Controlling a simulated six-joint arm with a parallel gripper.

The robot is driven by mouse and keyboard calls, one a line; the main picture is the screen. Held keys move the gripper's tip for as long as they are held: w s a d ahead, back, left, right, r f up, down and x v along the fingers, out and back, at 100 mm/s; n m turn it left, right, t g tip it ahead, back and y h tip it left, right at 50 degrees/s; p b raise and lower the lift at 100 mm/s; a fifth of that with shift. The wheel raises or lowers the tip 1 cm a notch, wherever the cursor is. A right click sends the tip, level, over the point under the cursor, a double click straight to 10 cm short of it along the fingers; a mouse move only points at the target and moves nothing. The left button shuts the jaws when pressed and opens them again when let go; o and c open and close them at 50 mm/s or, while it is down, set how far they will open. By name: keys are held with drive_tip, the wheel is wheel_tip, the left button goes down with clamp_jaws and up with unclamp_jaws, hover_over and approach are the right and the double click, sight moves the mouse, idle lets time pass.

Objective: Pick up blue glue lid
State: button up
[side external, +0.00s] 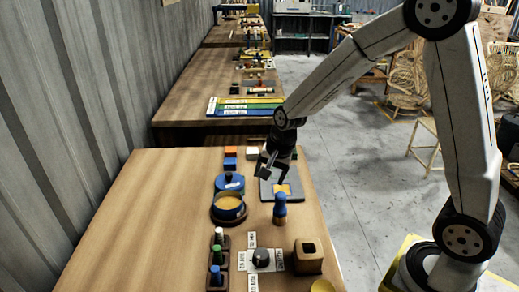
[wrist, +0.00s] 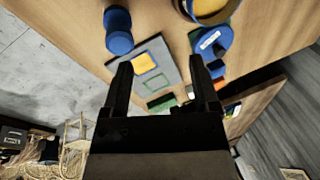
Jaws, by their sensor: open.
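The blue glue lid (side external: 229,183) has a dark knob and lies on the wooden table, just behind the glue pot (side external: 228,208). In the wrist view the lid (wrist: 211,40) is at upper right, beyond the tip of my right-hand finger, and its pale label shows. The pot (wrist: 212,8) is cut off by the top edge there. My gripper (side external: 270,168) is open and empty, above the table to the right of the lid, over the grey board. In the wrist view its two dark fingers (wrist: 161,65) stand wide apart, away from the lid.
A grey board (side external: 266,190) with a yellow square lies right of the lid. A blue-handled tool (side external: 280,208) stands in front of it. Small coloured blocks (side external: 230,163) sit behind the lid. Bottles in a rack (side external: 217,262) stand nearer the front. The table's left side is clear.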

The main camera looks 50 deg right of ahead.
drive_tip(key=w+d+f+m, duration=0.2)
drive_tip(key=w+m, duration=0.7)
drive_tip(key=m+t+y, duration=0.1)
drive_tip(key=m, duration=0.6)
approach(230, 173)
drive_tip(key=f, duration=0.2)
drive_tip(key=shift+w+m+y, duration=0.25)
drive_tip(key=shift+m+y, duration=0.05)
drive_tip(key=shift+m, duration=0.5)
drive_tip(key=shift+a, duration=0.1)
drive_tip(key=shift+x, duration=1.3)
drive_tip(key=shift+f, duration=0.1)
drive_tip(key=shift+x, duration=2.45)
drive_tip(key=shift+c, duration=0.3)
clamp_jaws()
